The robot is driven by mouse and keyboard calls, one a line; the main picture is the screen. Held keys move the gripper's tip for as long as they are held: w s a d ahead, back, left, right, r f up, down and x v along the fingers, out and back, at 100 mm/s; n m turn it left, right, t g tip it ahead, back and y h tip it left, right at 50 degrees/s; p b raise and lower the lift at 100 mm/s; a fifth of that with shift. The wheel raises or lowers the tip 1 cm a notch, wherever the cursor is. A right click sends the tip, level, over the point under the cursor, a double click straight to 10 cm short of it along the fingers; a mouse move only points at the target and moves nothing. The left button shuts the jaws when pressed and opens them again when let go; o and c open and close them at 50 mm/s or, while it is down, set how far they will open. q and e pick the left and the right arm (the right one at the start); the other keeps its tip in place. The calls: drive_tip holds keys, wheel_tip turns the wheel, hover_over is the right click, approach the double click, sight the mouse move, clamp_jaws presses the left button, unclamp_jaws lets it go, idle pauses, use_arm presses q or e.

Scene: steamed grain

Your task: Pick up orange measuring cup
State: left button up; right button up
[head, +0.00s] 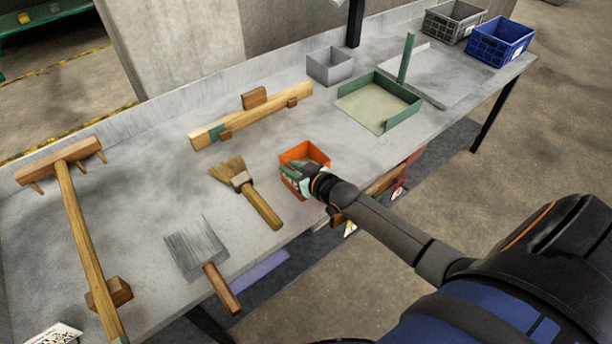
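The orange measuring cup (305,151) is a small open box on the grey workbench, near its front edge. My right gripper (297,173) comes in from the lower right and is right at the cup's near side, overlapping it in the picture. The gripper's fingers are small and partly hidden against the cup, so I cannot tell whether they are closed on it. The near part of the cup is covered by the gripper. My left gripper is not in view.
Left of the cup lie a brush (241,180), a scraper (197,252) and a wooden rake (75,207). Behind are a wooden bar (262,112) and a grey box (330,66). A green-edged tray (378,102), a grey crate (452,20) and a blue crate (500,42) stand to the right.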

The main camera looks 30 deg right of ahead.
clamp_jaws()
idle(1.0)
drive_tip(key=shift+r, duration=0.1)
